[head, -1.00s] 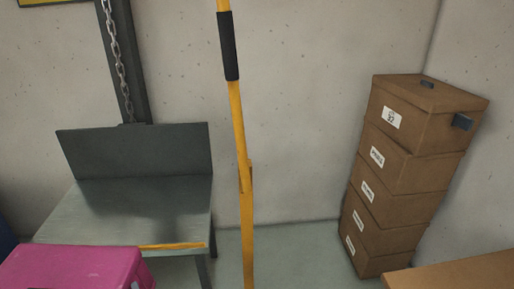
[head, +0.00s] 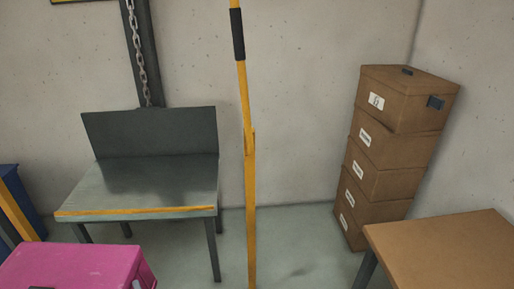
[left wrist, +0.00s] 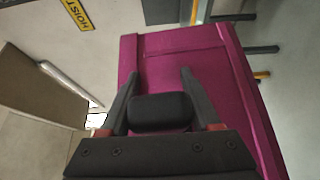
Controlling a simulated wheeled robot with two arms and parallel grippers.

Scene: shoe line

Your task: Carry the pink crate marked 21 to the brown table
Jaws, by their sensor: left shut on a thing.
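The pink crate (head: 75,266) shows at the lower left of the head view, cut off by the bottom edge. No number can be read on its visible faces. In the left wrist view the crate (left wrist: 180,58) fills the middle, and my left gripper (left wrist: 157,88) is shut on it, with a dark block, seemingly its handle, between the fingers. The brown table (head: 450,250) stands at the lower right of the head view, apart from the crate, and its visible top is bare. My right gripper is in neither view.
A grey metal bench (head: 150,185) with an upright back panel stands behind the crate. A yellow pole (head: 250,190) stands in the middle. Stacked brown boxes (head: 385,165) stand against the wall behind the table. Floor shows between pole and table.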

